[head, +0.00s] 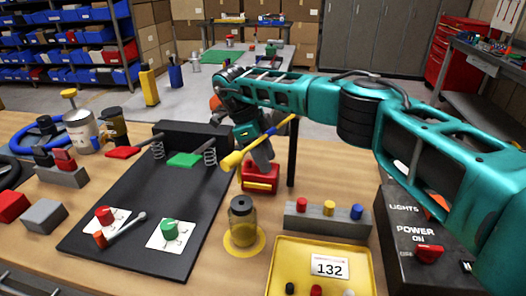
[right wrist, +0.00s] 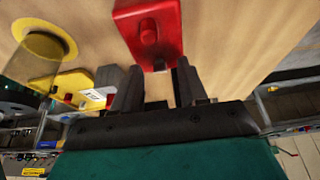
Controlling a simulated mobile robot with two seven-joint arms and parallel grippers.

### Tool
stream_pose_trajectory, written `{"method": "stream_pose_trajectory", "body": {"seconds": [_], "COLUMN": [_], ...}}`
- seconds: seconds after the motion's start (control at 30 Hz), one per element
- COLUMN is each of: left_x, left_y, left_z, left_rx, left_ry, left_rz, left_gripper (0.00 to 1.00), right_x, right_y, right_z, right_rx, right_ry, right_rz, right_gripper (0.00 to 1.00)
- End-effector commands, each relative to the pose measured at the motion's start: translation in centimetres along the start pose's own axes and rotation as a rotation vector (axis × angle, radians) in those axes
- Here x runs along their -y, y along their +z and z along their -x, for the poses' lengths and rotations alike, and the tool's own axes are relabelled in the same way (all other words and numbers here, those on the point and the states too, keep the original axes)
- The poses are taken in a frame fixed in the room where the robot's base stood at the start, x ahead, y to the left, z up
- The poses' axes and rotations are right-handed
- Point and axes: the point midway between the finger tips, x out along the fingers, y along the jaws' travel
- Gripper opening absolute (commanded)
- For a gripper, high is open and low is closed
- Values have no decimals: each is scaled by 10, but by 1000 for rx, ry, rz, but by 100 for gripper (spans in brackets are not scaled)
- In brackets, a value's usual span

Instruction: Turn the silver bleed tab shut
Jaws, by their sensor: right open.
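A red block (head: 261,177) stands on the wooden table, with a yellow bar across its front in the head view. In the right wrist view the red block (right wrist: 150,32) has a round red knob on it. My right gripper (head: 262,160) hangs just above the red block, partly hidden behind a yellow and blue bar. Its two fingers (right wrist: 155,84) are apart and empty, with the block just beyond the tips. My left gripper is not in view.
A yellow and blue bar (head: 245,147) slants across in front of my right gripper, near a black post (head: 292,152). A glass jar (head: 243,222), a grey block with coloured pegs (head: 328,224) and a yellow tray (head: 283,252) stand nearer. A black pedal board (head: 120,245) lies left.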

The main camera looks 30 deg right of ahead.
Motion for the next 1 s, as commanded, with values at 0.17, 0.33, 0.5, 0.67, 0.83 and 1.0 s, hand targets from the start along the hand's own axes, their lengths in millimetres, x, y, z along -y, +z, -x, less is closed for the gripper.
{"method": "stream_pose_trajectory", "body": {"seconds": [0.17,0.33,0.5,0.67,0.83,1.0], "left_x": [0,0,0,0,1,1], "left_y": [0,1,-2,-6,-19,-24], "left_z": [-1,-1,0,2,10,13], "left_rx": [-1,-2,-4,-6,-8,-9], "left_ry": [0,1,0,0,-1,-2], "left_rz": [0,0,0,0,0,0], "left_gripper": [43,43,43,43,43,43], "right_x": [0,0,0,-1,0,0], "right_y": [1,1,1,0,0,0], "right_z": [15,52,86,109,121,127], "right_rx": [2,4,1,1,0,0], "right_ry": [-2,-3,-2,-2,2,0], "right_rz": [0,-1,-2,-2,-1,0], "right_gripper": [43,43,43,43,43,43]}}
